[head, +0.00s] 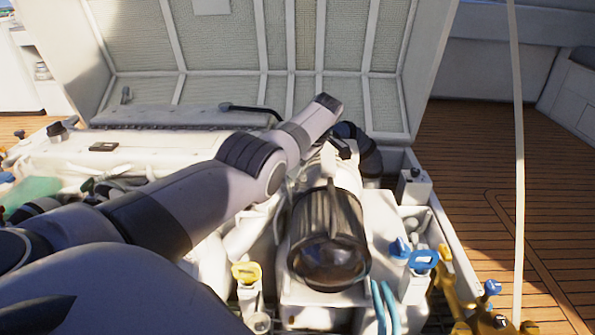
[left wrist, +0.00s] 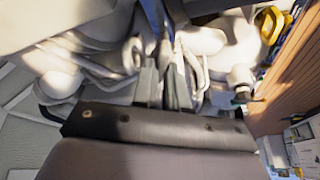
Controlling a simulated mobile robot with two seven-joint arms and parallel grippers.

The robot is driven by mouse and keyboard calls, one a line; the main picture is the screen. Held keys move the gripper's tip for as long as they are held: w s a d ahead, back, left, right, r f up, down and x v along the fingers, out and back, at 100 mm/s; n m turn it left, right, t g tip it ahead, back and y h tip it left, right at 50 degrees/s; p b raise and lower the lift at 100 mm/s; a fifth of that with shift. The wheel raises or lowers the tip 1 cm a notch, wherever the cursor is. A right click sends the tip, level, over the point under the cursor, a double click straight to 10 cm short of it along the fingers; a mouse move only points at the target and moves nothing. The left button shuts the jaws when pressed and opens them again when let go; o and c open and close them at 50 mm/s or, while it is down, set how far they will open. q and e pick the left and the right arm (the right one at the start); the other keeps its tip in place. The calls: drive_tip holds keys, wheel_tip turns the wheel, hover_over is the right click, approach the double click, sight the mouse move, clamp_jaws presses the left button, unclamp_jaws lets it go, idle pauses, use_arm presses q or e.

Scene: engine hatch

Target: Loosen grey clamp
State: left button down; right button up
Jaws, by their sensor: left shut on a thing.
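My left arm reaches in from the left over the engine, and its wrist bends down behind the dark ribbed cylinder (head: 328,235) in the head view. My left gripper (head: 342,148) is mostly hidden there. In the left wrist view its two grey fingers (left wrist: 165,85) are close together among pale pipes, closed on a small part. That part is where the grey clamp would be, but the fingers hide most of it and its shape is unclear. A dark blue bar (left wrist: 160,22) runs up just beyond the fingertips. My right gripper is out of view.
A yellow-handled valve (head: 246,273) and a blue-handled valve (head: 423,260) stand near the cylinder. The raised hatch lid (head: 320,40) stands behind the engine. A pale upright pole (head: 518,170) is at the right, above open wooden deck (head: 460,150).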

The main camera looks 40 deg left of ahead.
sight(301, 173)
use_arm(q)
drive_tip(key=c, duration=1.2)
unclamp_jaws()
drive_tip(key=shift+o, duration=0.2)
drive_tip(key=shift+r, duration=0.25)
drive_tip(key=p+v, duration=0.3)
drive_tip(key=shift+r, duration=0.15)
drive_tip(key=p+v, duration=0.1)
drive_tip(key=v, duration=0.2)
drive_tip(key=shift+d, duration=0.1)
drive_tip(key=shift+d+r, duration=0.1)
drive_tip(key=shift+r, duration=0.05)
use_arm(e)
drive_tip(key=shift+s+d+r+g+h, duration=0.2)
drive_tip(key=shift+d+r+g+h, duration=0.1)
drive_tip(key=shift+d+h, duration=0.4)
